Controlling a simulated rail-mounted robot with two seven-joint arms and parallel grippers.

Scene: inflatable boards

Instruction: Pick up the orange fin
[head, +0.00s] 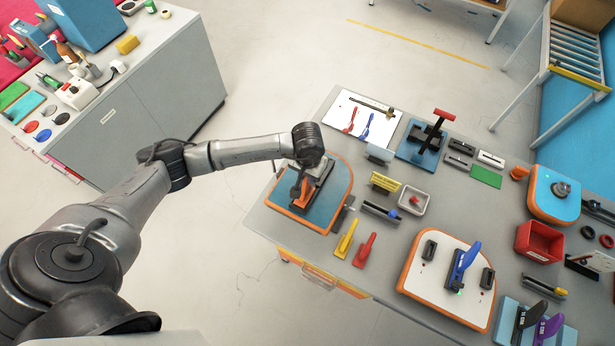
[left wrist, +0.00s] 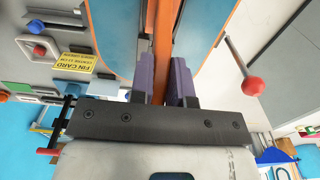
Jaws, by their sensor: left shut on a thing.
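The orange fin (head: 304,196) is at the blue board with an orange rim (head: 337,207), near the table's left end. My left gripper (head: 302,183) is over this board and shut on the fin. In the left wrist view the fin (left wrist: 163,40) runs upright as an orange strip between the two purple-grey fingers of my left gripper (left wrist: 166,85). The fin's lower part and its base are partly hidden by the gripper. I cannot tell whether the fin still touches its holder. My right gripper is in neither view.
A yellow tool (head: 346,240) and a red tool (head: 365,250) lie just right of the board. A white board with a blue fin (head: 425,272) lies farther right. A yellow card holder (head: 384,183) and a small tray (head: 414,201) stand nearby. Floor is clear to the left.

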